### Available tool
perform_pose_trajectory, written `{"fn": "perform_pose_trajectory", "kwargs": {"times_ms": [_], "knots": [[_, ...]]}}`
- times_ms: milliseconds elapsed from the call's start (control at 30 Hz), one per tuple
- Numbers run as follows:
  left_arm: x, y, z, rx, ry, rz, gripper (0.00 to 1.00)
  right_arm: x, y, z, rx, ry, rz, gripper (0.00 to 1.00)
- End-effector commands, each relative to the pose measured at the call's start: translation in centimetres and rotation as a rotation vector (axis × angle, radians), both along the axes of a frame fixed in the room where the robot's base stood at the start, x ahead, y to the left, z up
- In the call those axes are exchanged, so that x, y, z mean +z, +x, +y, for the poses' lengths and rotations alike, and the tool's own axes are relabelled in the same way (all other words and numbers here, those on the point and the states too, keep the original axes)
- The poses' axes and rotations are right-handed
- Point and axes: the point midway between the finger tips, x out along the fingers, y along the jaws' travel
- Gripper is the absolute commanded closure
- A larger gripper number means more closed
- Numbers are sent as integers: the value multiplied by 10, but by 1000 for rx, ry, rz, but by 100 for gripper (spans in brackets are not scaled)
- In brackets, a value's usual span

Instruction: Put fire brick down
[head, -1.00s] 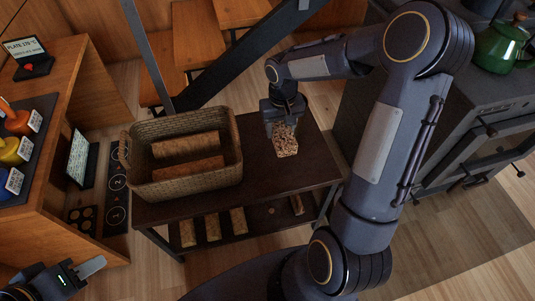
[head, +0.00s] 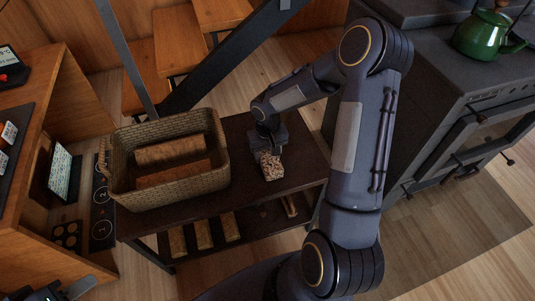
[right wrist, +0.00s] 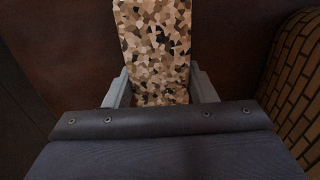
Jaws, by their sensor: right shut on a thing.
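The fire brick (head: 271,166) is a speckled tan, brown and black block at the top of the dark shelf table (head: 285,150). My right gripper (head: 269,152) is shut on it, pointing down. In the right wrist view the fire brick (right wrist: 156,50) sits between the two grey fingers (right wrist: 160,90). The brick is at or just above the tabletop; I cannot tell whether it touches. My left gripper (head: 72,292) is partly in view at the bottom left corner, cut off by the edge, away from the brick.
A wicker basket (head: 200,184) with wooden logs stands left of the brick on the same table. More blocks lie on the lower shelf. A dark stove with a green kettle (head: 487,36) is at the right. Tabletop around the brick is clear.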

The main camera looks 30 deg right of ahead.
Motion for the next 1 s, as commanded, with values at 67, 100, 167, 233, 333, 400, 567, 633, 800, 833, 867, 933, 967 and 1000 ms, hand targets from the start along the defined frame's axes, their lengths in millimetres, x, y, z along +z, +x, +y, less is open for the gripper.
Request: {"fn": "perform_pose_trajectory", "kwargs": {"times_ms": [67,100,167,233,333,400,567,633,800,833,867,933,967,1000], "knots": [[0,0,0,0,0,0,64,1,1,0,0,0,-2,90],[0,0,0,0,0,0,64,1,1,0,0,0,-2,90],[-2,0,0,0,0,0,64,-1,1,0,1,0,-2,90],[-2,0,0,0,0,0,64,-2,0,0,0,0,0,45],[-2,0,0,0,0,0,64,-2,0,0,0,0,0,32],[-2,0,0,0,0,0,64,-2,0,0,0,0,0,27],[-2,0,0,0,0,0,64,-2,0,0,0,0,0,27],[-1,0,0,0,0,0,64,-1,0,0,0,0,0,27],[5,0,0,0,0,0,64,13,1,0,-1,-1,-3,27],[7,0,0,0,0,0,64,19,1,0,-1,-1,-4,27],[9,0,0,0,0,0,64,25,1,0,0,-1,-5,27],[14,0,0,0,0,0,64,40,1,0,-1,-1,-5,27],[16,0,0,0,0,0,64,47,1,0,-1,-1,-6,27],[19,0,0,0,0,0,64,56,1,0,0,-1,-5,27]]}}
